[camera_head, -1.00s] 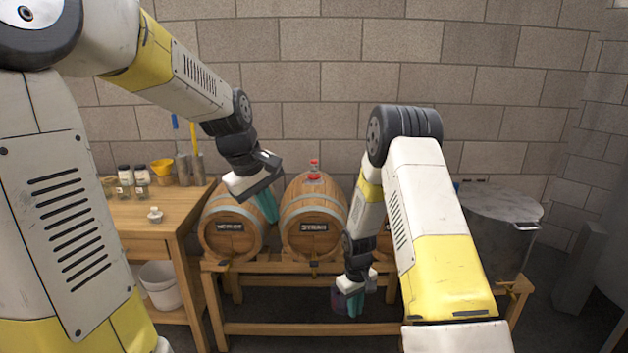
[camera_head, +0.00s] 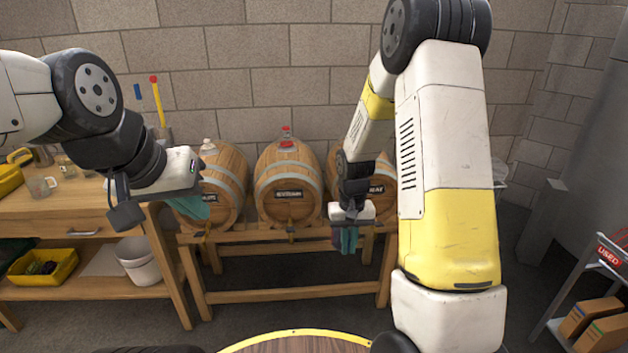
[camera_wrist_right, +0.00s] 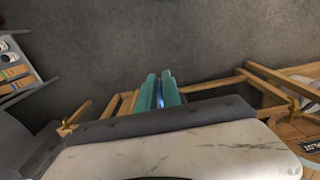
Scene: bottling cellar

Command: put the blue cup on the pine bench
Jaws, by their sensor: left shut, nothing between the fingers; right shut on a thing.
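My right gripper (camera_head: 347,240) is shut on the blue cup (camera_wrist_right: 159,93). Only a thin strip of the cup shows between the teal fingers in the right wrist view; the fingers hide most of it. In the head view this gripper hangs in front of the barrel stand. The pine bench (camera_head: 85,203), pale wood with a drawer and a lower shelf, is at the left. My left gripper (camera_head: 192,207) is shut and empty, near the bench's right end and in front of the left barrel.
Barrels (camera_head: 287,190) stand on a wooden stand (camera_head: 270,299) by the block wall. A glass mug (camera_head: 40,187) and other small things occupy the bench's back left; its front top looks clear. A white bucket (camera_head: 138,262) is on the lower shelf. A cart (camera_head: 548,325) with boxes is at right.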

